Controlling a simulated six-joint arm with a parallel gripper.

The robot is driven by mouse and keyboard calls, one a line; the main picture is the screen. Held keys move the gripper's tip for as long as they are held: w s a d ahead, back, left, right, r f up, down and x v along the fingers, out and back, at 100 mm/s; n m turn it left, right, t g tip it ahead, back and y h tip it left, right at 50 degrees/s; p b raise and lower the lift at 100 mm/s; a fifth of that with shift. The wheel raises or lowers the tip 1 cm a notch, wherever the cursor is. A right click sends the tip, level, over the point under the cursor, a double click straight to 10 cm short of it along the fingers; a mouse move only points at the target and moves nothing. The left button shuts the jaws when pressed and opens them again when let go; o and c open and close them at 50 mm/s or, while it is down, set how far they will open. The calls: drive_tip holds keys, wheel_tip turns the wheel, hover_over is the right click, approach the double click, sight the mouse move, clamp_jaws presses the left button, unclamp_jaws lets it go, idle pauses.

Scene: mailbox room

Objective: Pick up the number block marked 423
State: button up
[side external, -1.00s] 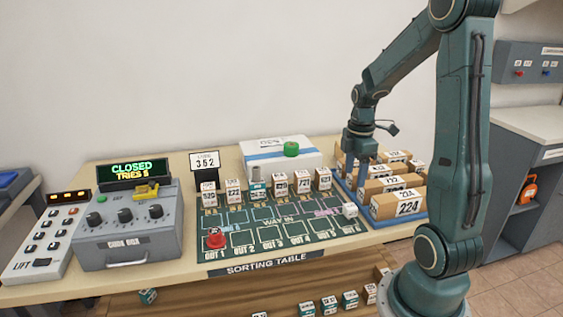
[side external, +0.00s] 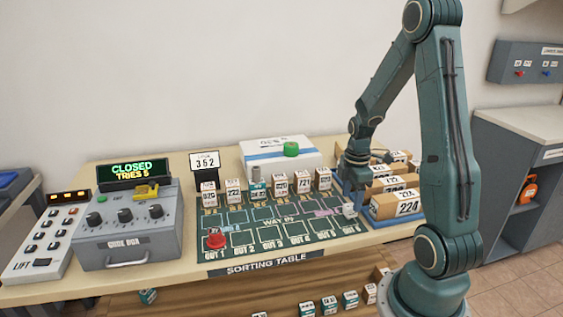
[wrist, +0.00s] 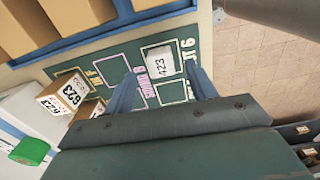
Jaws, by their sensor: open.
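The number block marked 423 is a small white cube (wrist: 160,64). It sits on the green mat near its right end and shows as the white cube in the side view (side external: 349,211). My gripper (wrist: 163,76) is open and empty, with its two blue fingers on either side of the block in the wrist view and the block between and just beyond the tips. In the side view my gripper (side external: 354,187) points down just above the block. I cannot tell whether the tips reach down to the block's height.
A blue tray (side external: 386,223) with brown parcels stands right beside the block. A row of number blocks, including 623 (wrist: 70,93), lines the back of the sorting mat (side external: 230,260). A white box (side external: 270,155) stands behind them. The mat's front middle is mostly clear.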

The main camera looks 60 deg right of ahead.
sight(351, 206)
drive_tip(key=shift+f, duration=2.5)
drive_tip(key=c, duration=1)
drive_tip(key=shift+r, duration=0.25)
drive_tip(key=shift+c, duration=0.2)
wheel_tip(351, 206, up, 20)
drive_tip(key=shift+f, duration=0.2)
